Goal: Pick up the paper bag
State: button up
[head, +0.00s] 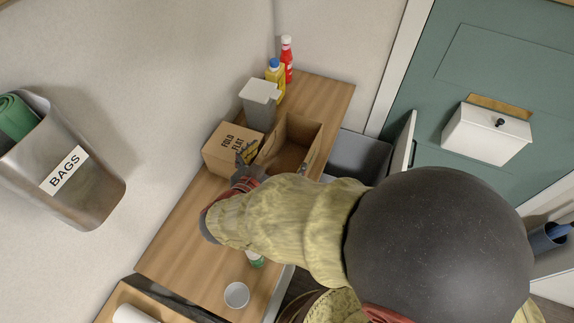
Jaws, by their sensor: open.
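An open-topped brown container (297,129), which may be the paper bag, stands on the wooden counter; I cannot tell for sure whether it is paper or cardboard. Left of it and touching or nearly touching is a brown carton printed "FOLD FLAT" (220,153). My gripper (246,156) is open, with its dark fingers at the carton's front right corner, by the near left side of the open container. I see nothing between the fingers. Whether they touch either thing is not clear. My arm hides part of the counter and the container's near side.
Behind stand a grey lidded container (260,105), a yellow bottle (275,80) and a red bottle (287,60). A metal holder labelled "BAGS" (90,195) hangs on the left wall. A grey bin (358,156) stands right.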

jog(key=b+x, duration=0.2)
jog(key=x, duration=0.3)
jog(key=shift+d+f+b, duration=0.1)
jog(key=shift+f+b, duration=0.1)
jog(key=shift+b, duration=0.1)
jog(key=shift+c, duration=1.3)
jog(key=c, duration=0.7)
jog(key=shift+c, duration=0.3)
